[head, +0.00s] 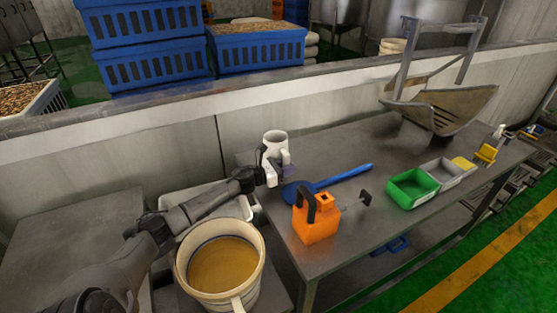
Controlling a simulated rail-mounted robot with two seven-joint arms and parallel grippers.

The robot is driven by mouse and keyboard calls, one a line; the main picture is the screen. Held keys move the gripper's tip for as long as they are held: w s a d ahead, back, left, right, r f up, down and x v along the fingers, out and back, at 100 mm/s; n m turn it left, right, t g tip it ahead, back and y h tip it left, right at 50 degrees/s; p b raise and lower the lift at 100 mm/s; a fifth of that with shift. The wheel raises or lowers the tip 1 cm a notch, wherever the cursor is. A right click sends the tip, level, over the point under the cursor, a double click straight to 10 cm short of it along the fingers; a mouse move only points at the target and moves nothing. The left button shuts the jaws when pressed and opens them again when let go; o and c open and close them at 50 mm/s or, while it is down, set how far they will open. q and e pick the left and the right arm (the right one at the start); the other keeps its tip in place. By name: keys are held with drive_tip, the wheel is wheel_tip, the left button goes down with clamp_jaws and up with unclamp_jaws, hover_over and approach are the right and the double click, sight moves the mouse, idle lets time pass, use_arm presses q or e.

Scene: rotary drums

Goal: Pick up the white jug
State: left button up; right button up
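The white jug (276,138) is upright at the left end of the steel table, close to the low wall. Its open rim faces up and its lower part is hidden behind my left gripper (275,160). My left arm comes in from the left, and the gripper's pale fingers are at the jug's near side. They overlap it in the head view, so I cannot tell whether they touch or grip it, or whether the jug is off the table. My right gripper is not in view.
On the steel table (350,150) are a blue scoop (340,177), an orange can (316,222), a green bin (412,188), a grey bin (445,172) and a metal scale pan (445,108). A cream bucket (258,278) of yellowish contents stands below my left arm.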

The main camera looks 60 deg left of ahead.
use_arm(q)
clamp_jaws()
drive_tip(key=shift+r, duration=0.1)
idle(0.3)
